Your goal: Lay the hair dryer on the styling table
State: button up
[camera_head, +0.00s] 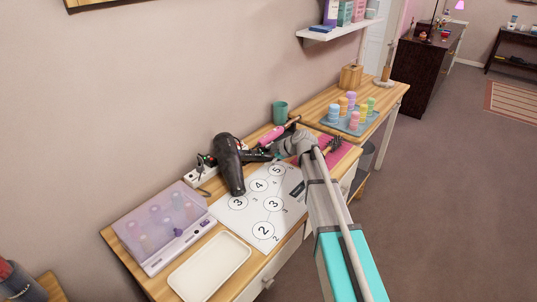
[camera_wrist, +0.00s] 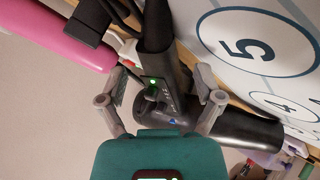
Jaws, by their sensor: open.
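A black hair dryer (camera_head: 229,165) is on the wooden styling table (camera_head: 194,242), its barrel over the upper left of a white numbered mat (camera_head: 255,212) and its handle pointing right. Whether it lies flat or is tilted is hard to tell. My gripper (camera_head: 276,154) is at the handle, seen from behind in the head view. In the wrist view my gripper (camera_wrist: 158,76) is open, with one finger on each side of the dryer's dark handle (camera_wrist: 157,42). A small green light shows on the dryer. I cannot tell whether the fingers touch it.
A pink styling tool (camera_head: 271,136) lies close behind the handle, also large in the wrist view (camera_wrist: 60,40). A power strip (camera_head: 200,177), a lidded purple case (camera_head: 160,222) and a cream tray (camera_head: 210,267) are at the left. A green cup (camera_head: 280,112) stands behind.

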jog(key=shift+r, duration=0.15)
jog(key=shift+r+p, duration=0.4)
jog(key=shift+p, duration=0.15)
jog(key=shift+s+d+r, duration=0.1)
jog(key=shift+d+r, duration=0.05)
jog(key=shift+r, duration=0.1)
jog(key=p+v, duration=0.7)
jog(key=v, duration=0.4)
jog(key=shift+s+d+p, duration=0.15)
jog(key=shift+d+p, duration=0.05)
jog(key=shift+p, duration=0.1)
jog(key=s+d+f+m+g+h, duration=0.1)
jog(key=s+m, duration=0.2)
jog(key=s, duration=0.1)
jog(key=s+d+f+m+g+h, duration=0.1)
jog(key=s+d+f+m, duration=0.1)
jog(key=s, duration=0.3)
jog(key=s+d+f+m+g+h, duration=0.1)
jog(key=s+f+m+h, duration=0.1)
jog(key=s+m, duration=0.2)
jog(key=shift+s+d+m, duration=0.2)
jog(key=shift+s+m, duration=0.1)
jog(key=shift+m, duration=0.1)
jog(key=s+d+f+m+g+h, duration=0.1)
jog(key=s+d+m+h, duration=0.3)
jog(key=s+m, duration=0.6)
jog(key=shift+s+d+f+g, duration=0.35)
jog(key=shift+s+d+g, duration=0.45)
jog(key=shift+d, duration=0.25)
